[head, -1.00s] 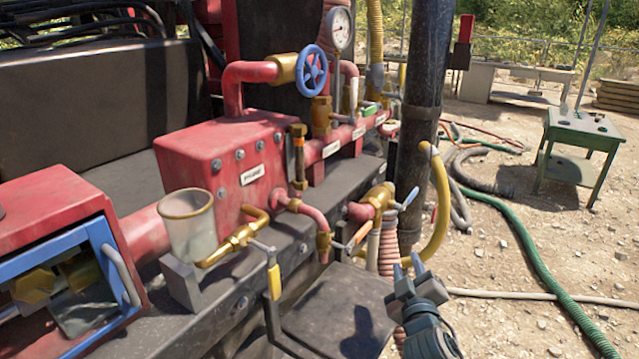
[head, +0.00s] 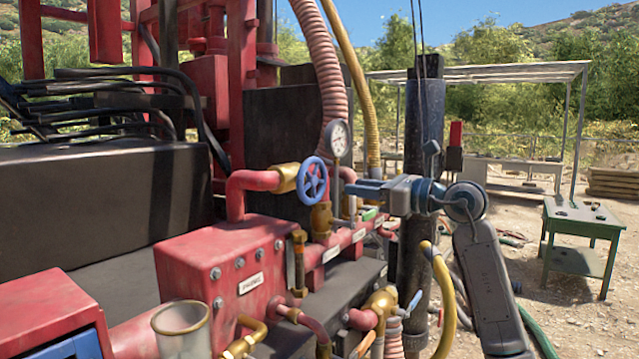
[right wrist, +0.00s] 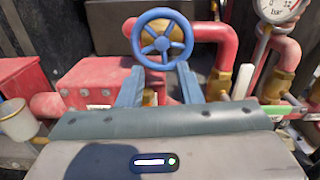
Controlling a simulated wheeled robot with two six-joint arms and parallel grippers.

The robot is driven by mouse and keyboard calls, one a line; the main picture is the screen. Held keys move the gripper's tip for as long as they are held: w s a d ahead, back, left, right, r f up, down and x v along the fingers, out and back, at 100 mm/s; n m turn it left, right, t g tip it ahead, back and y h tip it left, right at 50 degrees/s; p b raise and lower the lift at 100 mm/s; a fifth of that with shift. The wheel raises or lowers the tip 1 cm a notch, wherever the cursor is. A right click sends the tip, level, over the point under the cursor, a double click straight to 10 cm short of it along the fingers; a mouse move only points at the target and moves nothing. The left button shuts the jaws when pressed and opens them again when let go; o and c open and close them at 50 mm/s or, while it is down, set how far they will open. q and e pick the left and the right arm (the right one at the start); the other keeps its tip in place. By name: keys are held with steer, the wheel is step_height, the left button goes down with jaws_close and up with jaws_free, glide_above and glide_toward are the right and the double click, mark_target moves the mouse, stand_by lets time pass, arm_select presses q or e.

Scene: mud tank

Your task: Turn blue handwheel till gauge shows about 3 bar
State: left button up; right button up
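The blue handwheel (head: 312,180) stands on a brass valve (head: 287,178) at the end of a red pipe. In the right wrist view the handwheel (right wrist: 162,39) faces me, just beyond the fingertips. My right gripper (head: 350,188) points at it from the right in the head view. Its two fingers are apart in the right wrist view (right wrist: 159,85), with nothing held between them. The pressure gauge (head: 337,138) is above and right of the wheel. It is cut off at the top right of the right wrist view (right wrist: 279,8), and I cannot read its value. My left gripper is out of view.
A red manifold block (head: 222,270) and red pipes lie below the wheel. A dark upright pipe (head: 420,140) stands behind my right arm. A glass cup (head: 181,328) and a yellow hose (head: 442,290) are nearer. A green table (head: 580,222) stands far right.

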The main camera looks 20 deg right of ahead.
mark_target(315, 181)
steer(key=p+x, duration=0.4)
steer(key=x, duration=0.6)
steer(key=shift+d, duration=0.1)
steer(key=shift+w+a+p, duration=0.3)
steer(key=shift+w, duration=0.05)
steer(key=shift+f, duration=0.1)
jaws_close()
